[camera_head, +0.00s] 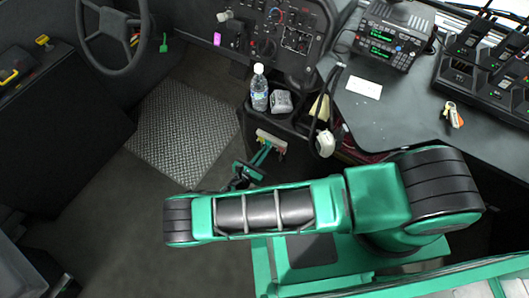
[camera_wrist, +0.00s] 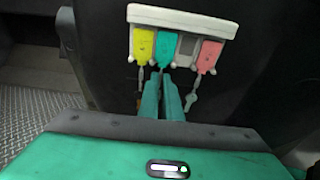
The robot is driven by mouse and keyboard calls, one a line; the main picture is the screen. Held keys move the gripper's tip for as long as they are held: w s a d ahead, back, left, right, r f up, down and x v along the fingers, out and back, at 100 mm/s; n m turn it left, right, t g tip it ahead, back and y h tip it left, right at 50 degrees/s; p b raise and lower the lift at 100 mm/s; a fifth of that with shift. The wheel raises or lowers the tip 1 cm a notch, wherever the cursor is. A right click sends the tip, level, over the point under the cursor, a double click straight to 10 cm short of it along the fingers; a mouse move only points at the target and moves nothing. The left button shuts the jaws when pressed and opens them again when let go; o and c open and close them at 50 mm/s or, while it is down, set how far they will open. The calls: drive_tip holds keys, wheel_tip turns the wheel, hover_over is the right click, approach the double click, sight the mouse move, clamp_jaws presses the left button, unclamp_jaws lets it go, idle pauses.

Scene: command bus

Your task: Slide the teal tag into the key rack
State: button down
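The white key rack (camera_wrist: 180,14) hangs on a dark panel at the top of the wrist view. It also shows in the head view (camera_head: 271,138) below the console edge. The teal tag (camera_wrist: 166,47) is upright in the rack's second slot from the left, between a yellow tag (camera_wrist: 144,43) and a grey empty slot (camera_wrist: 186,47). My gripper (camera_wrist: 162,74) points up at the teal tag's lower end, its two teal fingers close together. I cannot tell whether they still pinch the tag. Any key under the teal tag is hidden.
A pink tag (camera_wrist: 208,55) with a hanging key fills the right slot. A key (camera_wrist: 139,95) hangs below the yellow tag. A water bottle (camera_head: 259,88) and a grey object (camera_head: 281,102) stand on the ledge above the rack. The floor left of the rack is clear.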

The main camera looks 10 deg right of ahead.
drive_tip(key=shift+w+d+f, duration=0.1)
idle(0.5)
drive_tip(key=c, duration=1.9)
unclamp_jaws()
drive_tip(key=shift+f+v, duration=0.15)
drive_tip(key=shift+v, duration=0.55)
drive_tip(key=shift+f+v, duration=0.15)
drive_tip(key=shift+v, duration=0.55)
drive_tip(key=f+v, duration=0.1)
drive_tip(key=v, duration=0.6)
drive_tip(key=shift+f, duration=0.2)
